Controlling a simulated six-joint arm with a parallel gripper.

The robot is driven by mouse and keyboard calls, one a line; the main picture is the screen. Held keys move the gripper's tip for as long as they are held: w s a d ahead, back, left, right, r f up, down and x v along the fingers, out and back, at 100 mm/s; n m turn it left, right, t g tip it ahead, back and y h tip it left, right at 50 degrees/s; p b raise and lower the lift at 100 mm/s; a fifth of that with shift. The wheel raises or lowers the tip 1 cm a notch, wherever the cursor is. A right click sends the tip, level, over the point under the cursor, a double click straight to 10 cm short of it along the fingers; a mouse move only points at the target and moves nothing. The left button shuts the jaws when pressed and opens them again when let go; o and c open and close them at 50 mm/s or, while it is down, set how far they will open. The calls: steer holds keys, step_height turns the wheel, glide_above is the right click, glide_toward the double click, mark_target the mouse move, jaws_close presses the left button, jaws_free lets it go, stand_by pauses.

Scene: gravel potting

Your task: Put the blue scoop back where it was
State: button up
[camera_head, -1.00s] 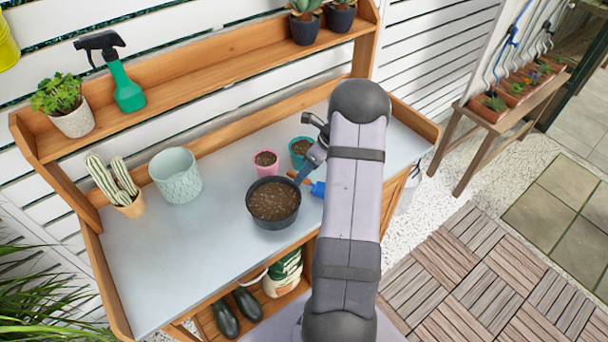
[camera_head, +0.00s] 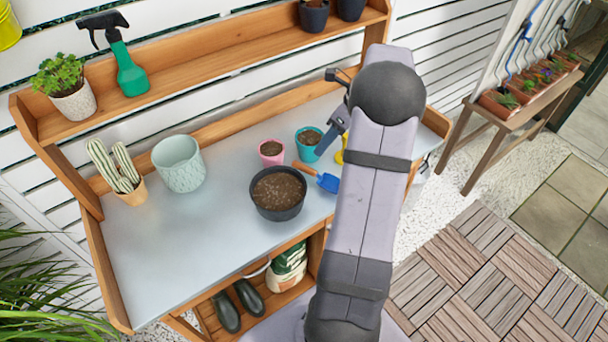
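The blue scoop (camera_head: 328,182), with an orange handle, lies on the grey bench top just right of the black pot (camera_head: 262,198) of gravel or soil. Its handle points up and left, toward the small pink pot (camera_head: 271,158). The teal pot (camera_head: 301,150) stands just behind the scoop. My gripper (camera_head: 322,152) is above and behind the scoop, beside the teal pot in the picture, and looks apart from the scoop. It is seen from the side and partly hidden by my arm, so its opening does not show.
A pale green pot (camera_head: 178,172) and a cactus pot (camera_head: 133,194) stand at the left of the bench. A yellow thing (camera_head: 340,153) is mostly hidden behind my arm. The front left bench top is clear. A raised shelf (camera_head: 200,72) runs along the back.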

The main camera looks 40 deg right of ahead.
steer(key=s+a+n+g+h, duration=0.1)
steer(key=s+a+n+g, duration=0.25)
steer(key=a+n, duration=1.2)
steer(key=s+a+f+n+h, duration=0.2)
steer(key=s+a+f+n, duration=0.1)
steer(key=s+a+n, duration=0.9)
steer(key=s+n, duration=0.1)
steer(key=n, duration=0.3)
steer(key=shift+s+a, duration=0.2)
steer(key=shift+a, duration=0.2)
step_height(320, 180, down, 14)
steer(key=b, duration=1.3)
steer(key=shift+r+b, duration=0.15)
steer(key=shift+b, duration=0.2)
